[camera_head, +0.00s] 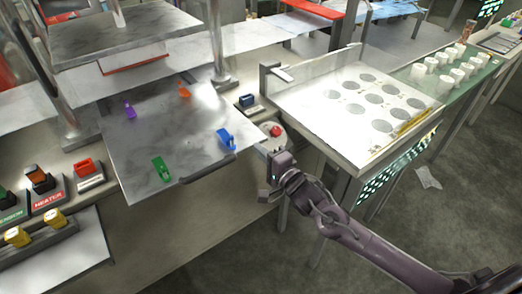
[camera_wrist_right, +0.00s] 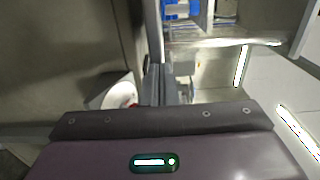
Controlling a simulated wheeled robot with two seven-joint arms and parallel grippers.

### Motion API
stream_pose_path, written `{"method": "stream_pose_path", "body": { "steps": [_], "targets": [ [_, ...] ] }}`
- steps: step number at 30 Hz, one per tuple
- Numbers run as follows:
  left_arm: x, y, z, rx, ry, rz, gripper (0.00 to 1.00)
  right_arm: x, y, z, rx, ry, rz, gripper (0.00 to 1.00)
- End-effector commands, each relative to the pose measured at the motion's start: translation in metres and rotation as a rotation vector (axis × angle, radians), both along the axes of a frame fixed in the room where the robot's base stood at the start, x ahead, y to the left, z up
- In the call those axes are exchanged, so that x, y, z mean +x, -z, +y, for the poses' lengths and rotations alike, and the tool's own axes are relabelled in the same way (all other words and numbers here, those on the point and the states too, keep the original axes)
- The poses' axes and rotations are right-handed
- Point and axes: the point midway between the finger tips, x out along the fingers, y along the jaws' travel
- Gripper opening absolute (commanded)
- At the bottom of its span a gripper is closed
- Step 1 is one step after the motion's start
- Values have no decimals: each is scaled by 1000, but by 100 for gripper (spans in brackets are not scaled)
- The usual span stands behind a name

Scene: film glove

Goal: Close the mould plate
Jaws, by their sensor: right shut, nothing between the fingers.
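The press at the left has a flat grey upper plate (camera_head: 125,35) raised above a lower plate (camera_head: 185,125), with a clear gap between them. Which one the task calls the mould plate, I cannot tell for certain. Small purple (camera_head: 129,109), orange (camera_head: 184,91), blue (camera_head: 226,137) and green (camera_head: 160,167) pieces sit on the lower plate. My right gripper (camera_head: 268,185) is shut and empty, just right of the lower plate's front corner and in front of a red button (camera_head: 276,131). Its closed fingers show in the wrist view (camera_wrist_right: 160,85). My left gripper is not in view.
White cups (camera_head: 450,65) stand on a green surface beyond. Toggle switches, one labelled HEATER (camera_head: 47,200), line the bench's left. Grey floor is open at the lower right.

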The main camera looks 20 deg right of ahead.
Motion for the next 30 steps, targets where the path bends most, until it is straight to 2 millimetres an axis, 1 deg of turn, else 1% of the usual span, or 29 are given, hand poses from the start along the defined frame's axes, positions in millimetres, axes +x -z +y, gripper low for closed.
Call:
{"method": "stream_pose_path", "body": {
  "steps": [8,11,14,21,24,27,30],
  "targets": [
    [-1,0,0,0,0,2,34,0,0,0,0,0,0,0],
    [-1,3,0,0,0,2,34,7,1,2,2,2,-2,0],
    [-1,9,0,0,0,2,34,27,2,7,4,6,-5,0],
    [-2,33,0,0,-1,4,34,94,3,29,6,7,-5,0],
    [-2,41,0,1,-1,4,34,115,3,36,4,5,-3,0],
    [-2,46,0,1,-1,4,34,129,2,41,3,4,-1,0],
    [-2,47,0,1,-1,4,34,135,1,44,1,1,0,0]
  ]
}}
